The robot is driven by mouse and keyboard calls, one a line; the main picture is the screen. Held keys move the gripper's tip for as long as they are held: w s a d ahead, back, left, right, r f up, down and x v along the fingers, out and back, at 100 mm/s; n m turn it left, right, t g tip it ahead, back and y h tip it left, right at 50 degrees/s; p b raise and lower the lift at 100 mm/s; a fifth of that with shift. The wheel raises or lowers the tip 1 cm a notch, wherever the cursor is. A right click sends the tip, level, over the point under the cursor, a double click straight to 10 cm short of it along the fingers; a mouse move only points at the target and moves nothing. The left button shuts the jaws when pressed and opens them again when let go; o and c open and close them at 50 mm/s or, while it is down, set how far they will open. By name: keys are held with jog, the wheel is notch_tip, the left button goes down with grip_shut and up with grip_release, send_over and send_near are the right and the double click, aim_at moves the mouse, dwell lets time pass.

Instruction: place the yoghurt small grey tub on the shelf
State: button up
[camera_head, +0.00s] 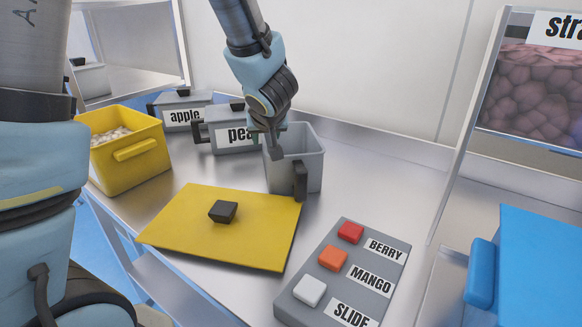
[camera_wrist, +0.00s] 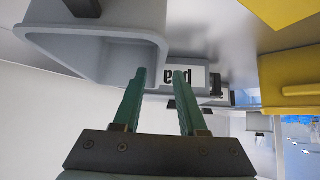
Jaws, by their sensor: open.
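An open grey tub (camera_head: 312,165) with a dark handle stands upright on the metal counter; no label shows on it. It also fills the upper left of the wrist view (camera_wrist: 75,50). I cannot tell whether it is the yoghurt tub. My gripper (camera_head: 272,148) points down at the tub's left rim, with its green fingers (camera_wrist: 161,85) apart and nothing held. One finger overlaps the tub's rim in the wrist view; I cannot tell whether it touches. A shelf-like metal bay (camera_head: 135,82) at the upper left holds a grey lidded tub (camera_head: 90,80).
Grey lidded tubs labelled apple (camera_head: 184,100) and, partly hidden, "pea" (camera_head: 225,148) stand behind. A yellow bin (camera_head: 128,165) is at left, a yellow lid (camera_head: 190,240) in front. A button panel (camera_head: 345,270) and blue container (camera_head: 540,260) are at right.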

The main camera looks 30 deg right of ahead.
jog(key=b+x, duration=0.1)
jog(key=x, duration=0.7)
jog(key=shift+w+d+f, duration=0.1)
jog(key=shift+d, duration=0.05)
grip_shut()
dwell(1.2)
